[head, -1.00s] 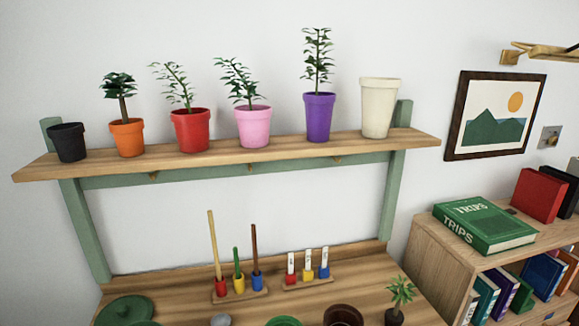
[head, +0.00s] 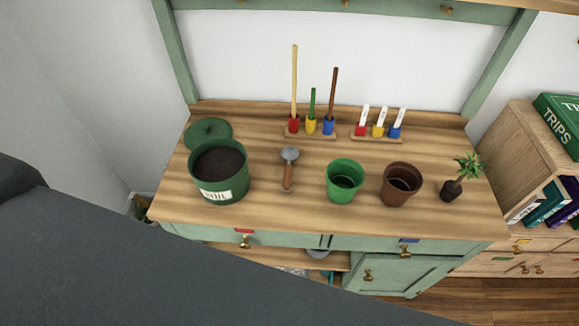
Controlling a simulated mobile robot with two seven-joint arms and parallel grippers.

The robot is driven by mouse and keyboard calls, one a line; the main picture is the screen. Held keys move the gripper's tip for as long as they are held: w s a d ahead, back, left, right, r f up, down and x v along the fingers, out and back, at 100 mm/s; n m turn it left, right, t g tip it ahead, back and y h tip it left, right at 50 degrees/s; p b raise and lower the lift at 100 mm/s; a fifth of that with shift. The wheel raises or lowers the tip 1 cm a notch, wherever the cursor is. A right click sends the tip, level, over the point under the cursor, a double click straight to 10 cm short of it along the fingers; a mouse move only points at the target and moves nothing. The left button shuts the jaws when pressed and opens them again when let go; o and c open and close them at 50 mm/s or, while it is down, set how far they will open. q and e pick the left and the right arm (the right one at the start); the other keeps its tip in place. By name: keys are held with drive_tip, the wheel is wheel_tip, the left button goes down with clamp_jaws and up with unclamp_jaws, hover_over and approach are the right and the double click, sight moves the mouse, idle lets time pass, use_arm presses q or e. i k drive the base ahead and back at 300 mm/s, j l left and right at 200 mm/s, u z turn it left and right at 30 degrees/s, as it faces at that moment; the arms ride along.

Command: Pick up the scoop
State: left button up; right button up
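The scoop (head: 289,168) lies on the wooden bench top between the soil bin and the green pot. It has a grey rounded head at the far end and a brown wooden handle pointing toward the bench's front edge. Nothing touches it. A large dark part of my own body crosses the lower left of the head view. Neither of my grippers shows in the head view.
A green bin of soil (head: 219,192) stands left of the scoop, its lid (head: 208,132) behind it. A green pot (head: 345,181), a brown pot (head: 401,184) and a small plant (head: 460,176) stand to the right. Tool holders (head: 310,134) and markers (head: 378,135) stand behind.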

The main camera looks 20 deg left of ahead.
sight(290, 154)
drive_tip(key=l+u, duration=0.15)
drive_tip(key=u, duration=0.35)
drive_tip(key=l+u, duration=0.2)
drive_tip(key=u, duration=0.25)
drive_tip(key=l+u, duration=0.2)
drive_tip(key=u, duration=0.3)
drive_tip(key=i+l+z, duration=0.1)
drive_tip(key=z, duration=0.9)
